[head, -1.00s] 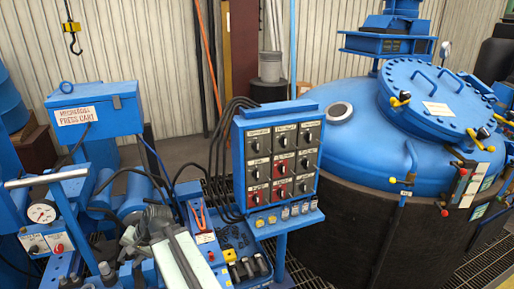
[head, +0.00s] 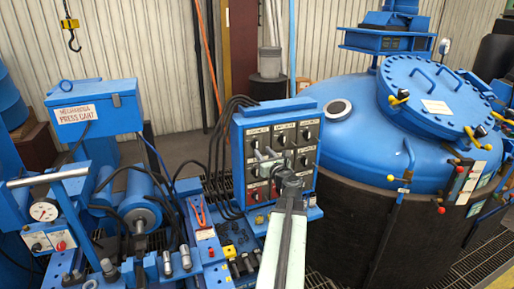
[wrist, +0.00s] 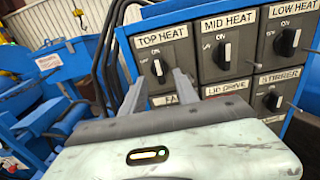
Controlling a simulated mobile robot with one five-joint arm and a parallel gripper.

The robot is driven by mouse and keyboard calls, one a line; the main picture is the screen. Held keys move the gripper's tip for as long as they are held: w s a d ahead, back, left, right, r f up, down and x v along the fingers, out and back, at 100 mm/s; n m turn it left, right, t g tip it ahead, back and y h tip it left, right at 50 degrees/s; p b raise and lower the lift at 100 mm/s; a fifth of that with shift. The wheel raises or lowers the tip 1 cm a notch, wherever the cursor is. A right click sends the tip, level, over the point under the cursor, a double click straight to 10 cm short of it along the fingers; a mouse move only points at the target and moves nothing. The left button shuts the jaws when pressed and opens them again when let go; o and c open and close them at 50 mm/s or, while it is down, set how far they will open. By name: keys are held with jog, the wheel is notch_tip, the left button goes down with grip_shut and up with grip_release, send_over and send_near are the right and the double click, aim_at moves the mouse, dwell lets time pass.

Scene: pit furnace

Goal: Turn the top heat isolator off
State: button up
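The control panel (head: 236,150) is a blue box with dark switch plates. The TOP HEAT isolator (wrist: 158,71) is a black rotary knob with a pale mark on the panel's upper left plate, below its white label. Its handle stands roughly upright, near the ON side. My gripper (wrist: 161,88) is open in front of this plate, with its two grey fingers apart, one lower left and one lower right of the knob. They do not appear to grip it. In the head view my gripper (head: 268,156) covers part of the panel's middle row.
The MID HEAT knob (wrist: 226,52) and LOW HEAT knob (wrist: 289,42) are to the right. The LID DRIVE label (wrist: 225,88) and STIRRER knob (wrist: 272,100) are below. Black cables (head: 216,150) run along the panel's left. A large blue furnace (head: 350,120) stands at right.

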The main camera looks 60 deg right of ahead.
aim_at(257, 146)
jog(key=x, duration=0.6)
jog(key=shift+w, duration=0.2)
grip_shut()
